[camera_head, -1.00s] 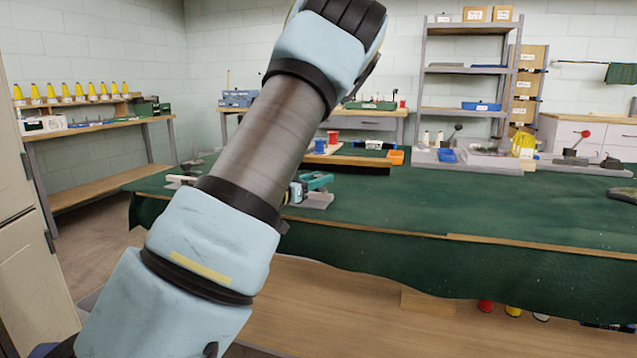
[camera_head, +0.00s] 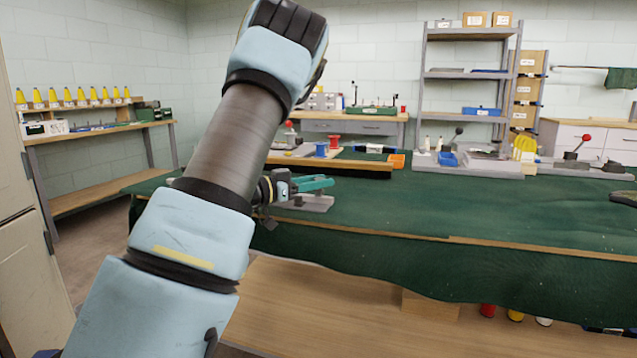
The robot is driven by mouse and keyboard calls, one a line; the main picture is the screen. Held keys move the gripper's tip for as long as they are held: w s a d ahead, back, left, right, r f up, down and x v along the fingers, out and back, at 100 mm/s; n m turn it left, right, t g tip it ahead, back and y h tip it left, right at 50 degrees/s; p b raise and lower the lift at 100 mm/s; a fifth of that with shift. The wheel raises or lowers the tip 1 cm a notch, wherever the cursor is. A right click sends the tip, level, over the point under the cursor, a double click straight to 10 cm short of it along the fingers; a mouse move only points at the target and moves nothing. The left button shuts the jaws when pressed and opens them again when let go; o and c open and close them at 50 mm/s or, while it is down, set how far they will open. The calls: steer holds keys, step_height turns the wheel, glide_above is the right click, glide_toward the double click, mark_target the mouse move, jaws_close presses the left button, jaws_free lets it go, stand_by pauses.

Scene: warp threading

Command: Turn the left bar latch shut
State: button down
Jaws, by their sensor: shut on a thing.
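A teal piece (camera_head: 315,183) lies low over a grey block (camera_head: 308,203) near the front left of the green bench. I take it for the left bar latch, but it is small and partly hidden, so its angle is unclear. My gripper (camera_head: 282,186) shows only in part behind my forearm, at the left end of the teal piece. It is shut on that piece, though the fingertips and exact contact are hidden.
The green bench top (camera_head: 430,208) is mostly clear to the right. A wooden board (camera_head: 340,164) with red and blue spools lies behind the teal piece.

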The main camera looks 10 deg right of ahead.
steer(key=c, duration=0.5)
jaws_free()
steer(key=v, duration=1)
steer(key=shift+s+a, duration=0.2)
steer(key=shift+a, duration=0.1)
